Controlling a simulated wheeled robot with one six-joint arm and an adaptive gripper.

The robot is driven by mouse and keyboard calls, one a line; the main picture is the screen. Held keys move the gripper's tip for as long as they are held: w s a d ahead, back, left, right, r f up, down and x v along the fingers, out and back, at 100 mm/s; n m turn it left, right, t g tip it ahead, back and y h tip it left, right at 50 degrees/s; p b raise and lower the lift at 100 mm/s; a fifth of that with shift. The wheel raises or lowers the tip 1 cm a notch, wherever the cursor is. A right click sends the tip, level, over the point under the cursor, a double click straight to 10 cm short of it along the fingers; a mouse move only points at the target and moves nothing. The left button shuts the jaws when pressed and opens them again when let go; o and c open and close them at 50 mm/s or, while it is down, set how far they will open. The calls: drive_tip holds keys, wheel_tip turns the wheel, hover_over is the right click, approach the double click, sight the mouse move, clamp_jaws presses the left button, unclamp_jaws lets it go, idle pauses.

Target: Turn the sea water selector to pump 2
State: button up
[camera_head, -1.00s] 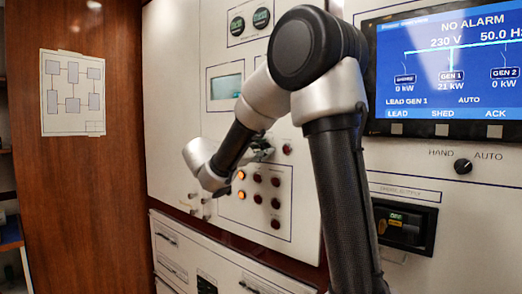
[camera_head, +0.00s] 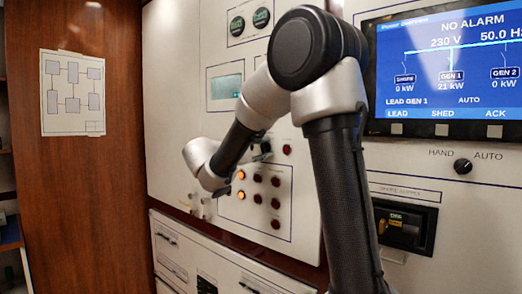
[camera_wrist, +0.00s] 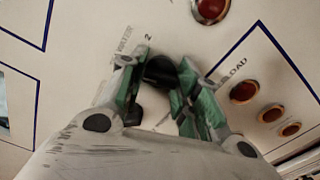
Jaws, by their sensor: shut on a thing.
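The selector (camera_wrist: 160,70) is a black knob on the pale panel in the wrist view. A printed "2" and partly legible lettering stand beside it. My gripper (camera_wrist: 158,88), with green finger pads, is shut on the knob, one finger on each side. The fingers hide part of the knob and its label, so I cannot tell which position it points to. In the head view my gripper (camera_head: 260,152) is small and partly hidden by my arm, above the lamp group.
A red lamp (camera_wrist: 210,8) sits above the knob in the wrist view. Several red lamps (camera_wrist: 243,91) lie to the right inside a blue outline. In the head view, lit amber lamps (camera_head: 241,175) are below my gripper. A screen (camera_head: 450,65) is at right.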

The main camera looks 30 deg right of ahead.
drive_tip(key=m, duration=1.2)
drive_tip(key=shift+f+m, duration=0.1)
drive_tip(key=shift+m, duration=0.2)
idle(0.4)
drive_tip(key=o, duration=1)
drive_tip(key=shift+a, duration=0.1)
drive_tip(key=v, duration=1.1)
drive_tip(key=shift+s+a, duration=0.15)
drive_tip(key=shift+a, duration=0.25)
